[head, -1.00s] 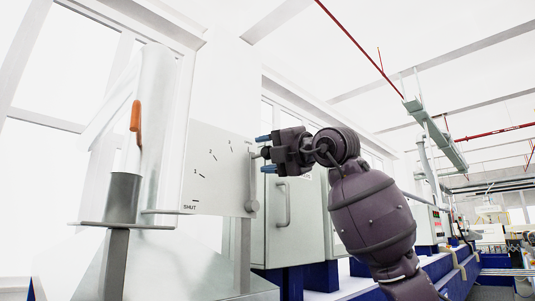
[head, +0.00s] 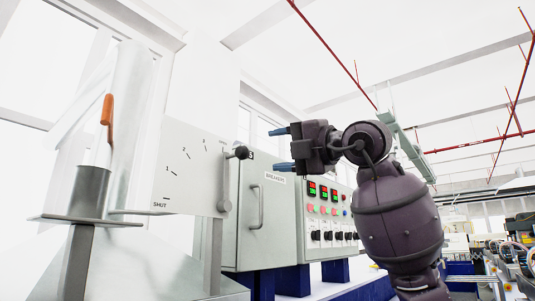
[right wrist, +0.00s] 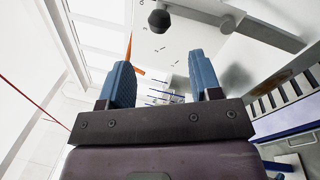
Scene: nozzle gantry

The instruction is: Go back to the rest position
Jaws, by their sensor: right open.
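My right gripper (head: 281,149) is open and empty in the head view, its two blue fingers pointing left. It is apart from the black knob (head: 241,153) of a lever, with a gap between. The lever stands up from the lower right of a pale plate (head: 190,168) marked with numbers and SHUT. In the right wrist view my open fingers (right wrist: 160,70) show with nothing between them, and the dark knob (right wrist: 159,20) is beyond their tips. My left gripper is not in view.
A grey cabinet labelled BREAKERS (head: 262,225) stands behind the plate, beside a panel with red and green displays (head: 322,193). An orange-tipped piece (head: 107,110) rises from a grey cylinder (head: 88,192) at the left. Open space lies above my right arm.

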